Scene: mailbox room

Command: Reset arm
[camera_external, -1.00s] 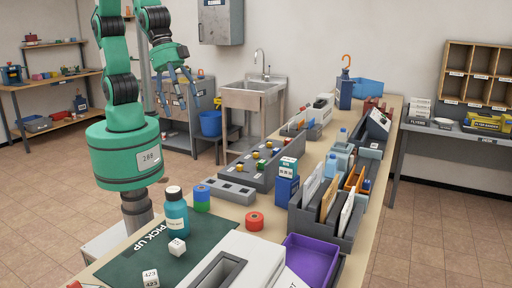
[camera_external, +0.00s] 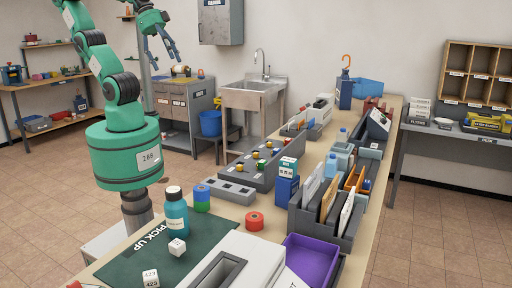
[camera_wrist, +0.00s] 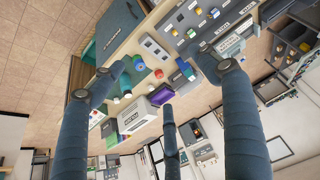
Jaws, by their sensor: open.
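My arm is green with dark joints and stands at the left of the external view. My gripper (camera_external: 165,50) is raised high, above and to the left of the table, in front of the back wall. In the wrist view its blue-grey fingers (camera_wrist: 165,90) are spread wide, open with nothing between them. The worktable (camera_external: 345,148) is seen beyond the fingers, well away from them, and appears tilted in that view.
A grey cabinet (camera_external: 221,20) hangs behind. A sink (camera_external: 252,92) stands by the wall. Floor at left is clear.

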